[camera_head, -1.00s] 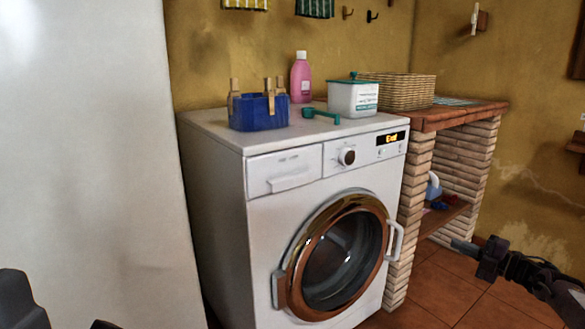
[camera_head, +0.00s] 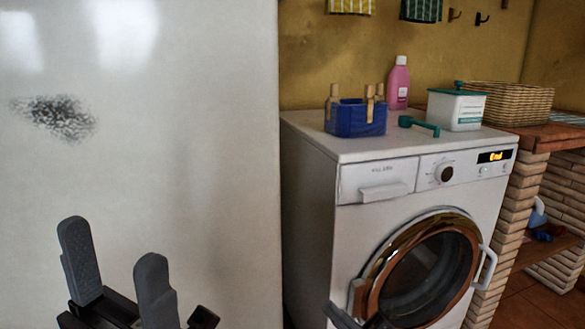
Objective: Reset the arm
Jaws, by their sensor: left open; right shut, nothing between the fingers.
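My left gripper (camera_head: 113,262) is at the lower left of the head view, in front of the white panel. Its two dark fingers stand apart with nothing between them. My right gripper (camera_head: 343,317) shows only as a dark tip at the bottom edge, in front of the lower left of the washing machine door (camera_head: 418,272). It is shut and empty; most of it is cut off by the frame. The washing machine (camera_head: 312,215) stands right of centre with its round door closed.
A large white panel (camera_head: 190,130) fills the left side. On the machine are a blue peg basket (camera_head: 355,120), a pink bottle (camera_head: 398,85), a green scoop (camera_head: 418,125) and a white box (camera_head: 457,108). A wicker basket (camera_head: 515,100) sits on the brick counter (camera_head: 545,137).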

